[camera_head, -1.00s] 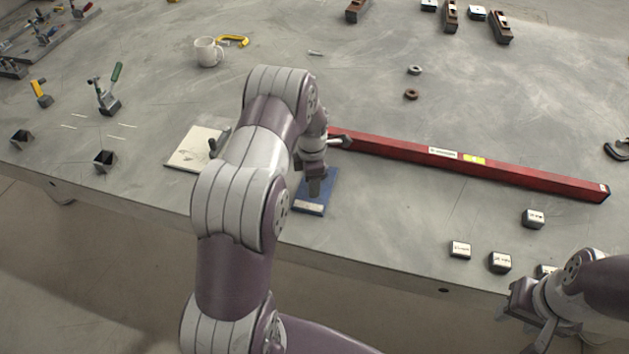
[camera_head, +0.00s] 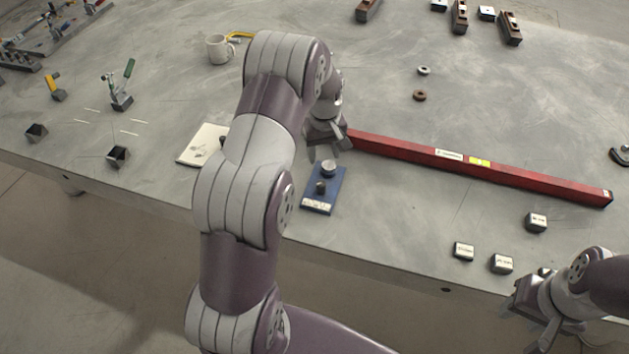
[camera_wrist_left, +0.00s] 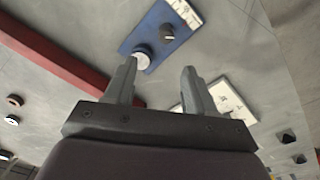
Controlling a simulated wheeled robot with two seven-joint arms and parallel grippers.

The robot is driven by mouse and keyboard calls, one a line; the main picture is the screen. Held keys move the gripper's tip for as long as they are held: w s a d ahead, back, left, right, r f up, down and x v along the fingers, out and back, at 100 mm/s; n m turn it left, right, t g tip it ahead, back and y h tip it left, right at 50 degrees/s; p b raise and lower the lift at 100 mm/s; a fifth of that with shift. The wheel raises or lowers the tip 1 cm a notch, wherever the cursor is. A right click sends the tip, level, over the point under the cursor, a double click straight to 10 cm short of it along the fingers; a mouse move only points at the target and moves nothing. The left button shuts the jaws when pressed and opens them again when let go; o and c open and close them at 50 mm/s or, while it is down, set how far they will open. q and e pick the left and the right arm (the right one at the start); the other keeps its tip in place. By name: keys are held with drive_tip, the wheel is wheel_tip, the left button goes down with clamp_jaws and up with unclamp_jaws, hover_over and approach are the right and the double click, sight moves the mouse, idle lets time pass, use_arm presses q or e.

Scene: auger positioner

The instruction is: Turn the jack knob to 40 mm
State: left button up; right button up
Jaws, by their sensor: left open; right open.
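A blue plate (camera_head: 322,197) lies near the table's front edge, with a label at its near end. On it stand a dark knob (camera_head: 320,187) and a round silver-topped part (camera_head: 328,167); I cannot tell which one is the jack knob, and no scale is readable. In the left wrist view the plate (camera_wrist_left: 182,22), the dark knob (camera_wrist_left: 167,33) and the silver part (camera_wrist_left: 141,59) show beyond my fingers. My left gripper (camera_head: 330,143) is open and empty, apart from the plate and on its far side. My right gripper (camera_head: 518,325) is open at the lower right, off the table's front edge.
A long red beam (camera_head: 500,173) lies just right of my left gripper. A white card (camera_head: 197,147) lies left of the plate, partly behind my arm. Several small labelled blocks (camera_head: 464,251) sit at the front right. A mug (camera_head: 219,49) stands at the back.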

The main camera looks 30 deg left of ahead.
sight(322, 182)
use_arm(q)
drive_tip(key=f+m, duration=0.3)
drive_tip(key=f, duration=0.1)
drive_tip(key=f+m+p, duration=0.1)
drive_tip(key=f+m, duration=0.2)
drive_tip(key=f, duration=0.1)
drive_tip(key=s+f+m+p, duration=0.1)
drive_tip(key=f+m, duration=0.3)
drive_tip(key=shift+f, duration=0.25)
drive_tip(key=shift+w, duration=0.1)
drive_tip(key=shift+c, duration=0.4)
clamp_jaws()
